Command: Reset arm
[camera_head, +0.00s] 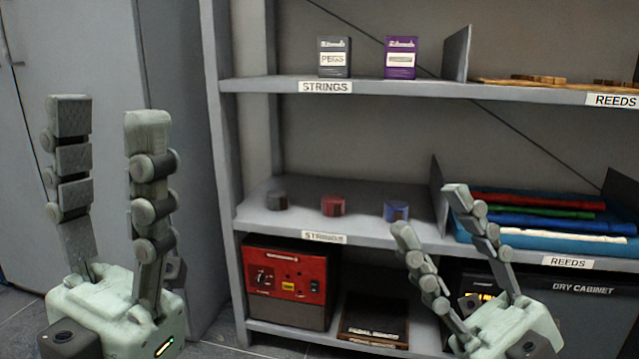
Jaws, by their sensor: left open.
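My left gripper (108,118) is upright at the left, in front of the grey cabinet. Its two fingers stand apart with nothing between them. My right gripper (428,208) is at the lower right, in front of the shelf unit, pointing up and tilted left. Its fingers are spread apart at the tips with nothing between them. It hides part of the middle shelf's edge and part of the dry cabinet. Neither gripper visibly touches a shelf item.
A grey shelf unit (385,236) holds a dark box (334,57), a purple box (400,58), several small round items, and coloured rolls (545,212). A red device (289,281) and the dry cabinet (583,301) sit below. A grey cabinet (120,60) stands left.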

